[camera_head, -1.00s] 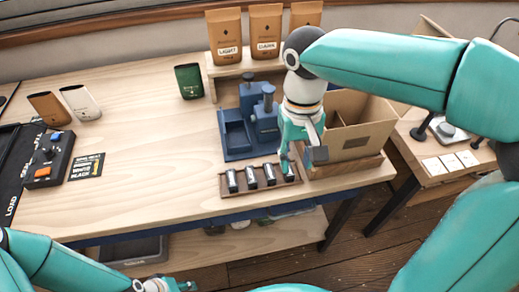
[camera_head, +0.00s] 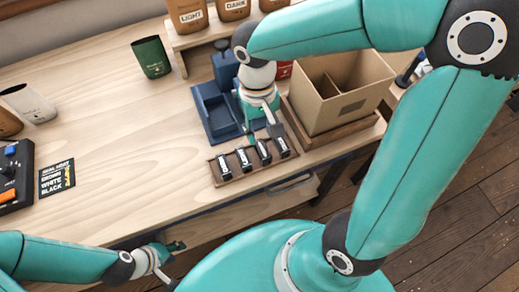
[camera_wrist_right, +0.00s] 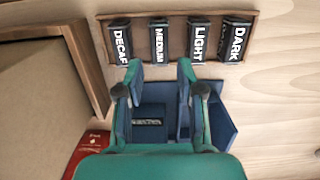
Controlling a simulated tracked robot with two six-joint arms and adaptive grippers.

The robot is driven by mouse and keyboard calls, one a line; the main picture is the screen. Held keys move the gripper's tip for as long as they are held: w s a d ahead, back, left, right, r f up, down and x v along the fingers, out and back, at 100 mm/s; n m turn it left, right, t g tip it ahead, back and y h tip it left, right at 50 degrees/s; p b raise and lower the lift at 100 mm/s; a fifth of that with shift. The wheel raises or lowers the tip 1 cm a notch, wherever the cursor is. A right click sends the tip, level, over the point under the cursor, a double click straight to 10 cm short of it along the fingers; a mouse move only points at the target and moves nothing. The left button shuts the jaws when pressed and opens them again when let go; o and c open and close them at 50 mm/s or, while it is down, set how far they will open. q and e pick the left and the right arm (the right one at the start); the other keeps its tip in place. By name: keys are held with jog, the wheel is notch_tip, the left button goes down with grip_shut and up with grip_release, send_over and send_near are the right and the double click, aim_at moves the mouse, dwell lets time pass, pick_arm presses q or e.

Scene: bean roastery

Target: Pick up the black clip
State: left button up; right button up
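I cannot pick out a separate black clip for certain. Several small black pieces with white labels, such as the one marked DARK (camera_wrist_right: 236,42), stand in a row in a brown wooden tray (camera_head: 258,179); the wrist view shows this tray (camera_wrist_right: 180,17) too. My right gripper (camera_head: 262,133) is open and empty, just behind the tray's right half. In the right wrist view its fingers (camera_wrist_right: 159,70) are apart, below the MEDIUM (camera_wrist_right: 159,42) and LIGHT (camera_wrist_right: 199,43) pieces. My left gripper (camera_head: 172,264) looks open and empty, low in front of the table.
A blue press (camera_head: 214,108) stands behind the tray. An open cardboard box (camera_head: 335,105) sits to its right. A dark control box (camera_head: 16,172) and black card (camera_head: 57,178) lie at left. The tabletop (camera_head: 115,130) between is clear.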

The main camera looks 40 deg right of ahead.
aim_at(262, 149)
jog(key=shift+s+a+f+p, duration=0.15)
jog(key=shift+s+f, duration=0.1)
jog(key=shift+f, duration=1.65)
jog(key=shift+s+d+f+p, duration=0.1)
jog(key=shift+s+f+p, duration=0.1)
jog(key=shift+f, duration=1.65)
jog(key=c, duration=0.6)
